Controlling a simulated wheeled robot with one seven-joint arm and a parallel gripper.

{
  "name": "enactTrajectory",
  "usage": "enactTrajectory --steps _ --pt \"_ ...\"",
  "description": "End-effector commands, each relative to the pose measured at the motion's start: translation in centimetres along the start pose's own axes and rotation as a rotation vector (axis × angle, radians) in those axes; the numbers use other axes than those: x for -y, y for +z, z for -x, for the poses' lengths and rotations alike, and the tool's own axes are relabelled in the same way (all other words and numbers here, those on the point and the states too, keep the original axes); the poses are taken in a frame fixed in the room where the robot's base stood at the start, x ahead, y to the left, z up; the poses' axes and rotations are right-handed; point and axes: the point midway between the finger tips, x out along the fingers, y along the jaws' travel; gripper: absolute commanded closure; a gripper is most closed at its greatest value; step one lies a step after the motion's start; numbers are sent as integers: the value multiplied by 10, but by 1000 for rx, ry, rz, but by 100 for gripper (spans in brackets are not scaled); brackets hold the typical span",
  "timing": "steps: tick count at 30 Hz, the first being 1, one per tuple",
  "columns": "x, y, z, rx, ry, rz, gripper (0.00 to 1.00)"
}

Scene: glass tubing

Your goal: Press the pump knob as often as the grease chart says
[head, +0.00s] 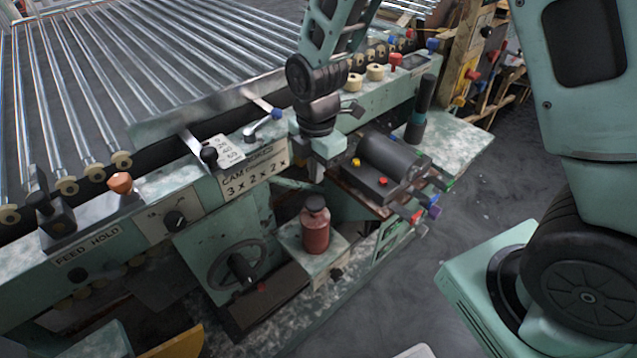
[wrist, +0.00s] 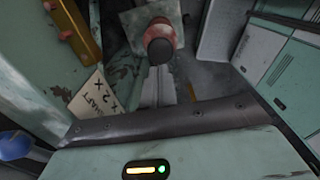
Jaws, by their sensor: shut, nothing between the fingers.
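The red pump (head: 315,232) stands upright on a small pale-green shelf below the machine's front rail. Its dark round knob (head: 314,202) is on top. In the wrist view the knob (wrist: 161,51) and red body (wrist: 160,28) show just beyond my fingertips. My gripper (wrist: 160,72) is shut and empty, its fingers pointing at the knob; I cannot tell whether they touch. In the head view its fingers are not clear. In the wrist view a card (wrist: 92,100) shows "2 x".
A handwheel (head: 238,266) is left of the pump. A dark motor-like unit (head: 385,168) with coloured knobs is to its right. A lever with a blue knob (head: 276,113) rises near the rail. Glass tubes (head: 150,60) lie behind.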

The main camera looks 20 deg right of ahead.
Motion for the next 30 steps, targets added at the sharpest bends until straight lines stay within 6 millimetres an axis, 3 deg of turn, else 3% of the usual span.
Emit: enactTrajectory --steps 3,9,30 --pt "-1 1 25 0 5 -1 100" --pt "-1 0 48 0 3 0 100" --pt "0 0 54 0 1 0 100"
